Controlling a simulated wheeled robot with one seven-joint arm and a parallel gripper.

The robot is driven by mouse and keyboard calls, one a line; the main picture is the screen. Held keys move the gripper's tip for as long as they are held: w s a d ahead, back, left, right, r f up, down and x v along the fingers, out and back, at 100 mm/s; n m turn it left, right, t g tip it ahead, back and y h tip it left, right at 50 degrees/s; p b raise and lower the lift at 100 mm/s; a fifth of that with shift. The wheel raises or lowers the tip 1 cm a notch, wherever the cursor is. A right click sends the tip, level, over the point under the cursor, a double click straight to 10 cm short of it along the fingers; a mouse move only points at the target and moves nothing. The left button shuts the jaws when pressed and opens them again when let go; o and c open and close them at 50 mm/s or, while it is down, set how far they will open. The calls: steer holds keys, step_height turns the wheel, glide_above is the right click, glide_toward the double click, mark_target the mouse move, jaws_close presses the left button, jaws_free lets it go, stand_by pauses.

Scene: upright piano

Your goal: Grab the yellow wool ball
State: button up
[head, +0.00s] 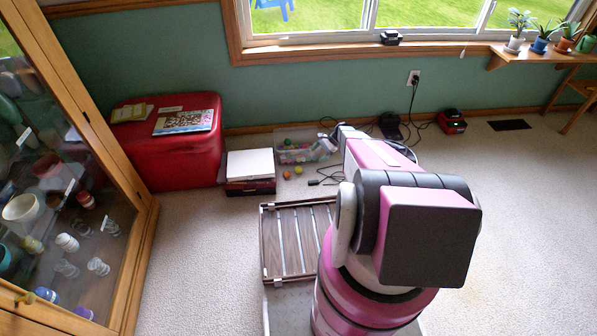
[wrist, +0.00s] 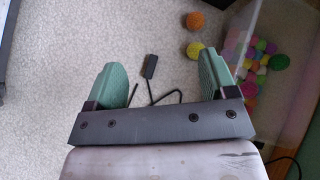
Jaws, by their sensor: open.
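In the head view, an orange ball (head: 287,174) and a yellow-green ball (head: 298,170) lie in front of the bin. My gripper (wrist: 162,72) is open, with its two green fingers apart and nothing between them. The balls are beyond its right finger in the wrist view. In the head view my arm hides most of the gripper.
A clear bin (head: 292,138) of several coloured balls stands by the wall; it also shows in the wrist view (wrist: 285,110). A black cable with a small box (wrist: 151,66) lies on the carpet. A red chest (head: 165,150) and a white-topped box (head: 250,165) stand left.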

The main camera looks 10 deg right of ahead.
steer(key=w+d+f+m+y, duration=0.1)
steer(key=w+d+f+m, duration=0.1)
steer(key=f, duration=0.4)
steer(key=w+d+f+m+t+y, duration=0.1)
steer(key=w+d+f+m, duration=0.1)
steer(key=f, duration=0.4)
steer(key=w+d+f+m+y, duration=0.1)
steer(key=w+d+f+y, duration=0.1)
steer(key=w+f, duration=0.3)
steer(key=shift+d+f+m+t, duration=0.4)
steer(key=shift+d+f, duration=0.45)
steer(key=shift+a+f, duration=0.15)
steer(key=shift+a, duration=0.05)
glide_toward(300, 169)
steer(key=a+f, duration=0.1)
steer(key=a, duration=0.1)
steer(key=w+a+f, duration=0.1)
steer(key=a+f, duration=0.1)
steer(key=x, duration=0.5)
steer(key=shift+a, duration=0.25)
steer(key=c, duration=1)
